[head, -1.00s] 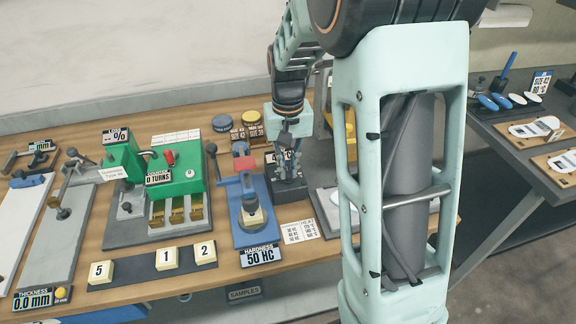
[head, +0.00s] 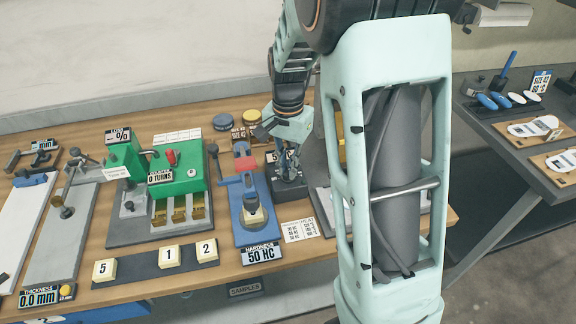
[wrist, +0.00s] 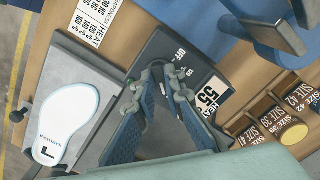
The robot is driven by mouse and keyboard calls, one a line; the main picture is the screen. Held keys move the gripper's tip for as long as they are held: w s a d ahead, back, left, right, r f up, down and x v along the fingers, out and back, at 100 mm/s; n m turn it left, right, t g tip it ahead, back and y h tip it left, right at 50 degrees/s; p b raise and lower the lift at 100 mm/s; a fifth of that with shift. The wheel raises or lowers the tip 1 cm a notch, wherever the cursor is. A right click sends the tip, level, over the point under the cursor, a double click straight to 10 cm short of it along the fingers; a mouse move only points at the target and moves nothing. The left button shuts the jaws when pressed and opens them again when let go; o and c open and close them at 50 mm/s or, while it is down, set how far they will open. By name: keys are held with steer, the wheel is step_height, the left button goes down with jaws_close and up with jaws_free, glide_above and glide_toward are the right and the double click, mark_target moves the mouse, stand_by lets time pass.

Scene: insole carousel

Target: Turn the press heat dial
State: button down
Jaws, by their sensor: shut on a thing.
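The press heat dial sits on a dark control box (wrist: 165,48), which carries an "OFF" mark and a "HEAT 55" label (wrist: 210,97) in the wrist view. My gripper (wrist: 160,78) has its blue-padded fingers close together at the top of this box, shut on the dial. The fingers hide nearly all of the dial, so its pointer cannot be read. In the head view my gripper (head: 287,158) reaches down onto the dark box (head: 289,190), and my wrist covers most of the label.
A blue hardness tester (head: 249,205) reading 50 HC stands close left of the box. A grey press plate (wrist: 85,85) lies beside it, with a white insole (wrist: 66,125). Size-marked pucks (head: 252,117) stand behind. A printed card (head: 300,230) lies in front.

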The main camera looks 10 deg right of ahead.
stand_by(0.4)
steer(key=c, duration=2)
jaws_free()
step_height(320, 180, up, 12)
